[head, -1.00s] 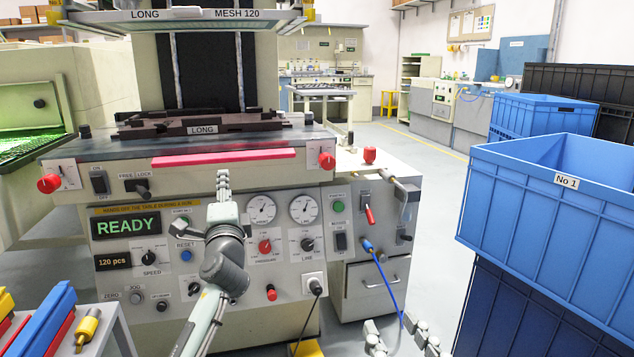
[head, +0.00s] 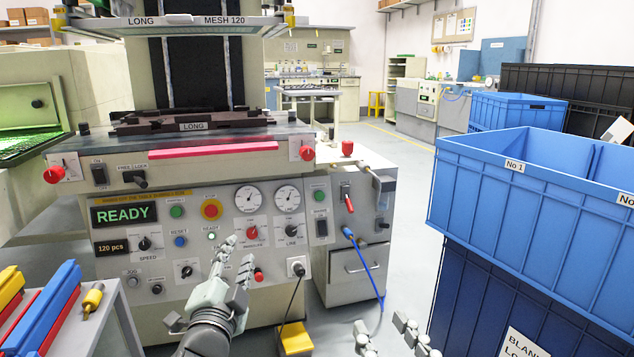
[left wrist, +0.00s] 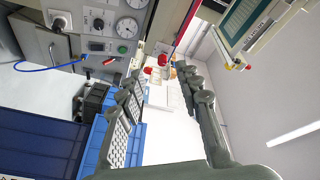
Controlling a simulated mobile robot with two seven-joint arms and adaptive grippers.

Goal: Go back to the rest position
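My left gripper (head: 240,250) is in front of the lower part of the printing machine's control panel (head: 130,262), with its fingers pointing up. It is empty. In the left wrist view its two fingers (left wrist: 160,75) stand apart with nothing between them. My right gripper (head: 380,322) shows only by its fingers at the bottom edge of the head view. They are spread and nothing shows between them. The panel's display (head: 122,214) reads READY, and the red stop button (head: 211,209) is uncovered above my left gripper.
A blue crate labelled No 1 (head: 490,187) stands on a dark blue crate (head: 460,290) at the right. A side table (head: 105,330) with coloured bars is at the lower left. A blue cable (head: 370,265) hangs beside the machine's drawer. Open floor (head: 405,215) lies between machine and crates.

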